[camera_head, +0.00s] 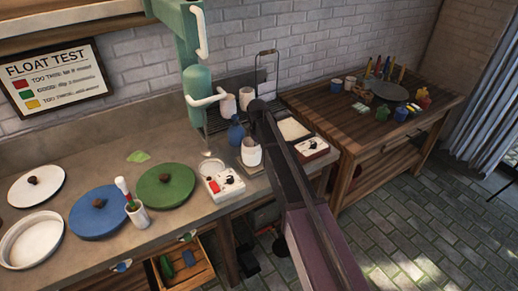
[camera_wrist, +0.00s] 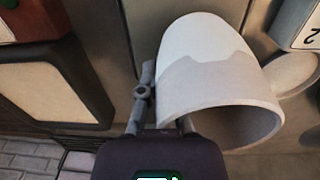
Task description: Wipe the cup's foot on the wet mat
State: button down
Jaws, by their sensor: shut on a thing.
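The cup (camera_head: 251,153) is pale, with a white part and a greyer band towards its rim. It fills much of the wrist view (camera_wrist: 205,65), its open mouth facing the camera. My gripper (camera_wrist: 163,125) is shut on the cup's wall at the rim, one finger outside and the other partly hidden by the cup. A beige pad in a dark frame, seemingly the wet mat (camera_head: 292,129), lies right of the cup; in the wrist view the mat (camera_wrist: 45,85) is at the left, apart from the cup. The cup's foot is hidden in the wrist view.
A blue bottle (camera_head: 236,134) is close left of the cup. Pale cups (camera_head: 228,106) stand behind. Blue (camera_head: 97,225) and green lids lie left.

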jog(key=shift+r+p, duration=3.8)
jog(key=shift+r, duration=0.15)
